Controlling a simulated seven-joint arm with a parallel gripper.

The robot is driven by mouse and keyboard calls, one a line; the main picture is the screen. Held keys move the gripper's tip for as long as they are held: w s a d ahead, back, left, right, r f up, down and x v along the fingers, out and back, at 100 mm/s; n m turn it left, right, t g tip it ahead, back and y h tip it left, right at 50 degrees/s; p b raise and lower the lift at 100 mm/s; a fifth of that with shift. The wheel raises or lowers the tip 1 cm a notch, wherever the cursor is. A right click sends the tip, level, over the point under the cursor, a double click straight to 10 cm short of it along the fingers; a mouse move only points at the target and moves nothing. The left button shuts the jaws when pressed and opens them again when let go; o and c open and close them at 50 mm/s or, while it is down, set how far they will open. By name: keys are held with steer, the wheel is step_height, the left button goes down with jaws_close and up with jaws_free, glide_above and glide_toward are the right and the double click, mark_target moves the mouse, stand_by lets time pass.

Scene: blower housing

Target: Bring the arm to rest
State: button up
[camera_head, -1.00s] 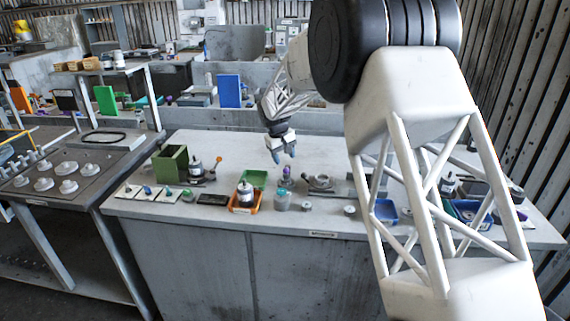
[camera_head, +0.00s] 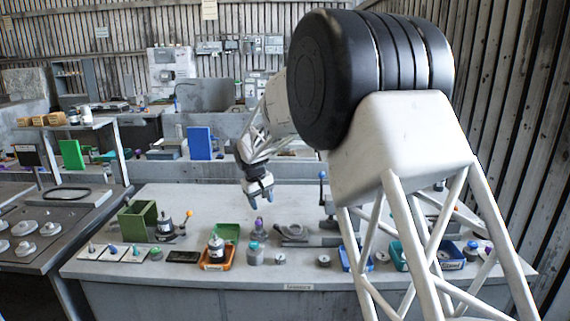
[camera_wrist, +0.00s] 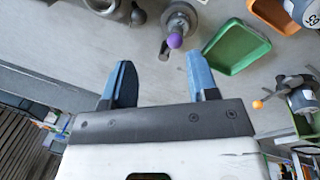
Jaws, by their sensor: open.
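My gripper (camera_head: 261,191) hangs above the back middle of the grey workbench (camera_head: 190,205), with its fingers pointing down. In the wrist view my gripper (camera_wrist: 160,85) shows two blue fingers spread apart, with nothing held between them. Below and beyond the fingers, a purple-topped part (camera_wrist: 174,41) and a green tray (camera_wrist: 236,46) rest on the bench. The fingers look clear of both. Part of the bench's right side is hidden behind my arm.
An orange tray with a bottle-like part (camera_head: 216,252), a grey jar (camera_head: 255,254) and a green box (camera_head: 138,220) stand on the bench. A lever with a blue knob (camera_head: 322,176) rises near my arm. Blue trays (camera_head: 350,262) lie at the right. The back left of the bench is clear.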

steer(key=s+d+r+m, duration=0.1)
steer(key=s+d+r, duration=0.3)
steer(key=s+d, duration=0.3)
steer(key=s+d+r+m+y, duration=0.1)
steer(key=s+d+r, duration=0.35)
steer(key=s, duration=0.45)
steer(key=s+d+r+m, duration=0.1)
steer(key=s+d+r, duration=0.3)
steer(key=s+d, duration=0.35)
steer(key=s+d+f+m, duration=0.1)
steer(key=s+d, duration=0.2)
steer(key=s, duration=0.7)
steer(key=s+d+f+m, duration=0.1)
steer(key=s+d+f, duration=0.1)
steer(key=s, duration=0.9)
steer(key=s+d+f+m+t, duration=0.1)
steer(key=s+d, duration=0.3)
steer(key=s, duration=0.7)
steer(key=shift+s+f+m+y, duration=0.2)
steer(key=shift+f+m+y, duration=0.05)
steer(key=shift+m+y, duration=0.05)
